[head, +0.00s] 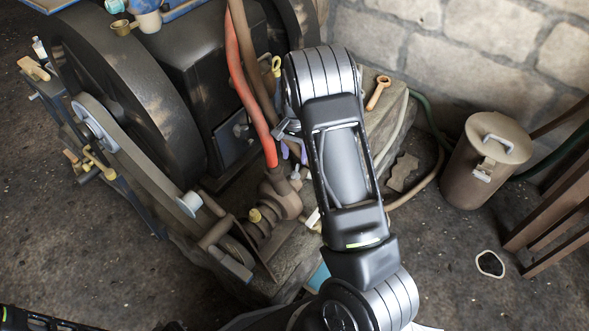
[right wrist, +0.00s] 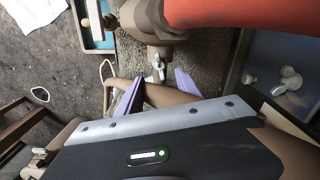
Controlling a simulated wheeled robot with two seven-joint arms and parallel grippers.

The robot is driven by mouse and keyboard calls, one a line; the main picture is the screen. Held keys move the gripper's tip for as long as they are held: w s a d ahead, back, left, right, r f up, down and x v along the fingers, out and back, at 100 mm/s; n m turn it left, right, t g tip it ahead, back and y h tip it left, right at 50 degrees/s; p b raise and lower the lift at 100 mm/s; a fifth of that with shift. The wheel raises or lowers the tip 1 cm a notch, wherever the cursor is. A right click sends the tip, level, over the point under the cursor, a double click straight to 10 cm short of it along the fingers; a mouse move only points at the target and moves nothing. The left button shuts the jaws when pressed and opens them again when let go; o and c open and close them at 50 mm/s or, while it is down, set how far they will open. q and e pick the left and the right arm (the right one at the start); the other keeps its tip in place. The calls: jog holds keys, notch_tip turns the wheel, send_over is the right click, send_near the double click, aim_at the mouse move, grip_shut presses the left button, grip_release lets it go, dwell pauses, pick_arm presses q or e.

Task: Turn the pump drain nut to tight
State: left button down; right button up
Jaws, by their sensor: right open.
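The pump (head: 281,197) is a brown cast body at the lower end of the red hose (head: 243,85). A small silver wing-shaped nut, which looks like the drain nut (right wrist: 158,70), sticks out of the pump body in the right wrist view. In the head view a small pale piece (head: 295,173) beside the pump seems to be the same nut. My right gripper (right wrist: 157,80) is open, with its purple fingers on either side of the nut and a gap showing on both sides. In the head view, my right arm hides most of that gripper. My left gripper is not seen.
A large dark flywheel (head: 125,85) and a belt wheel (head: 95,122) stand left of the pump. An orange wrench (head: 378,92) lies on the stone base behind my arm. A brown lidded can (head: 485,165) stands on the floor at right.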

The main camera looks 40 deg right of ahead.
aim_at(295, 173)
notch_tip(295, 173, down, 8)
jog(key=shift+r+b, duration=0.1)
jog(key=shift+b, duration=1)
grip_shut()
